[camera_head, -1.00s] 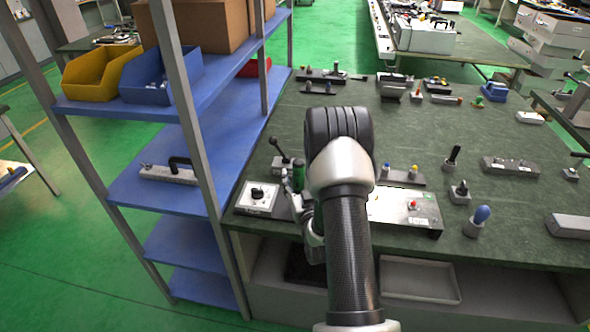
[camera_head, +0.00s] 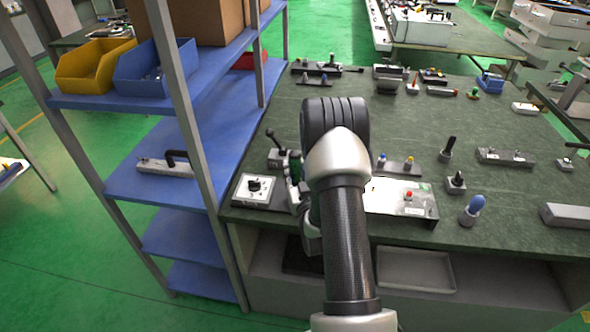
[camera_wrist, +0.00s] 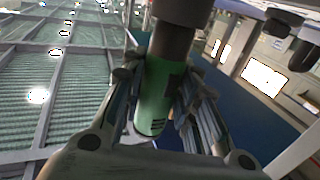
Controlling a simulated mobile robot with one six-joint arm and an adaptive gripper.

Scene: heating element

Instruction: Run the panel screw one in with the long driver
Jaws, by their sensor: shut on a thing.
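My gripper (camera_wrist: 158,85) is shut on a green cylindrical handle (camera_wrist: 153,98), which looks like the long driver's. A dark part joins the handle at the top of the wrist view. In the head view the gripper is mostly hidden behind my arm at the bench's left front; a little green shows beside it. A pale panel box (camera_head: 387,197) with a red knob lies just right of my arm, its left part hidden. Panel screw one and the driver's tip cannot be made out.
A white box with a black knob (camera_head: 254,188) sits at the bench's left front corner. A blue shelf rack (camera_head: 150,190) stands close on the left. Blue-handled (camera_head: 473,210) and black-handled (camera_head: 456,183) pieces stand right of the panel box. Green bench top (camera_head: 420,125) lies bare behind it.

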